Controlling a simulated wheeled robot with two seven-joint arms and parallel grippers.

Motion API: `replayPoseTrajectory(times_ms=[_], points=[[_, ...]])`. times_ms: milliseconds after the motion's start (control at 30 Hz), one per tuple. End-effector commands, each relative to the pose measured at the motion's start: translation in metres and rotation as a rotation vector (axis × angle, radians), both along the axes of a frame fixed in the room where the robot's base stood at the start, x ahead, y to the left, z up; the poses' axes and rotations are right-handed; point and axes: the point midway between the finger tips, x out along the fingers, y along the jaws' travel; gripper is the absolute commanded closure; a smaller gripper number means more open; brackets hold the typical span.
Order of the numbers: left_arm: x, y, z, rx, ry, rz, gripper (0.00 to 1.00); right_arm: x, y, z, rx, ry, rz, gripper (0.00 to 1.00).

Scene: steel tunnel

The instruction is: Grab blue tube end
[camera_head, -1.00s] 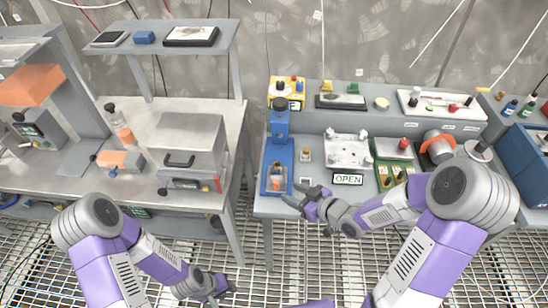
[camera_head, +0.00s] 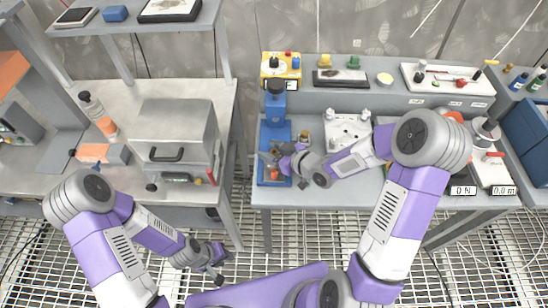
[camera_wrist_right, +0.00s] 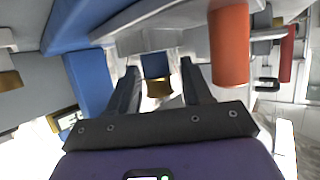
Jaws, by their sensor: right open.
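A small blue piece with a brown-gold band (camera_wrist_right: 156,66), which looks like the blue tube end, shows between my right fingers in the right wrist view. My open right gripper (camera_wrist_right: 157,88) has one finger on each side of it, with gaps visible. In the head view my right gripper (camera_head: 270,160) is over the base of the blue stand (camera_head: 276,106) and hides most of what sits there. A small orange part (camera_head: 274,176) shows below the fingers. My left gripper (camera_head: 215,264) hangs low over the floor grating, away from the benches; its jaws are too small to read.
An orange cylinder (camera_wrist_right: 230,45) stands close to the right finger in the right wrist view. A blue upright (camera_wrist_right: 87,80) is close on the left. A white plate with pegs (camera_head: 348,131) lies right of the blue stand. A grey box (camera_head: 177,130) sits on the left bench.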

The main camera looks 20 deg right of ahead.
Motion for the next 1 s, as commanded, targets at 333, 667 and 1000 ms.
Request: replayPoseTrajectory(times_ms=[333,667,1000], points=[[0.0002,-0.0001,-0.0011,0.000,0.000,0.000,0.69,0.0049,0.0038,-0.0021,-0.001,-0.001,0.000,0.55],[0.0002,-0.0001,-0.0011,0.000,0.000,0.000,0.69,0.0047,0.0035,-0.0020,-0.001,-0.001,0.000,1.00],[0.0002,0.0000,-0.0013,0.000,0.000,0.000,0.69,0.0041,0.0032,-0.0034,-0.002,0.004,0.000,1.00]])
